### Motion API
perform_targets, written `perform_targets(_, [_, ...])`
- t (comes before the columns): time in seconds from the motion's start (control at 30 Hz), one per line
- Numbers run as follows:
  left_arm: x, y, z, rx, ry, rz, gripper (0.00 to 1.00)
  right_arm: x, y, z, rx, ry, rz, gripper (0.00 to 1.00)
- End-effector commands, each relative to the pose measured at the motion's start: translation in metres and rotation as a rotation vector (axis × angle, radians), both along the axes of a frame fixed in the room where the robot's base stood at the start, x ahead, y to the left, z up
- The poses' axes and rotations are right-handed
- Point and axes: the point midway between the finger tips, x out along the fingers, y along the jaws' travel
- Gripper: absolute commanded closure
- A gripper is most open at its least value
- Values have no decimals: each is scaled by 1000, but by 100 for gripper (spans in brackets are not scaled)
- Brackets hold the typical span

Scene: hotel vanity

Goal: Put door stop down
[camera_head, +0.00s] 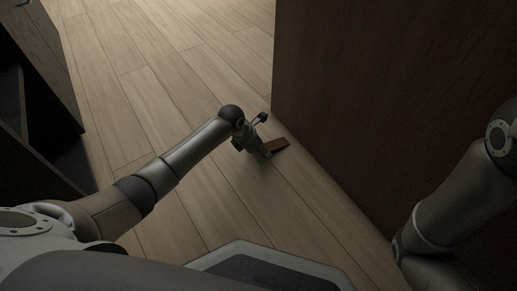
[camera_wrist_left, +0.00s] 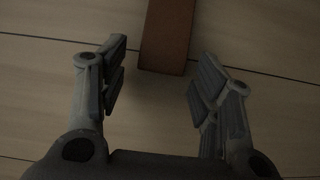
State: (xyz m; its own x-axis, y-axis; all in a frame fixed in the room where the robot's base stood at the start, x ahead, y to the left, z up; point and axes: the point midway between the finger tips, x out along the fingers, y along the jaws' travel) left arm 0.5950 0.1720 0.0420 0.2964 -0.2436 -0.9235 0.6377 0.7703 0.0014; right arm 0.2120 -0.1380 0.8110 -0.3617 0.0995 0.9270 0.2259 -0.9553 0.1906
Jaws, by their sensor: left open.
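The door stop (camera_head: 279,145) is a small reddish-brown wedge lying on the wooden floor, close to the base of the dark brown door or panel. My left gripper (camera_head: 264,155) is low over the floor at the door stop's near left end. In the left wrist view the door stop (camera_wrist_left: 167,40) comes down from the top edge, and its near end lies between the fingertips of my left gripper (camera_wrist_left: 158,75). The fingers are spread, with a gap on both sides of it. Of my right arm only links show at the right; its gripper is out of view.
The dark brown panel (camera_head: 400,80) stands upright on the right, close to the door stop. A dark cabinet (camera_head: 42,75) with open shelves stands at the left. The wood-plank floor (camera_head: 160,60) between them is clear.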

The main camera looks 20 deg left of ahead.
Motion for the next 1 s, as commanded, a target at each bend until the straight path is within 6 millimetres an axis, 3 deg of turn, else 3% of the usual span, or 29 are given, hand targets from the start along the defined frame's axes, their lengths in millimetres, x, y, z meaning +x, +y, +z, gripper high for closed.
perform_targets(0.6, [-28, 23, 90, 2, 1, -1, 42, 0, 0, 72, 1, -2, -1, 100])
perform_targets(0.8, [-33, 28, 105, 2, 0, -1, 42, 1, 0, 80, 1, -1, 1, 100])
perform_targets(1.0, [-35, 29, 108, 1, 1, 0, 42, 5, 0, 78, 2, 15, 1, 100])
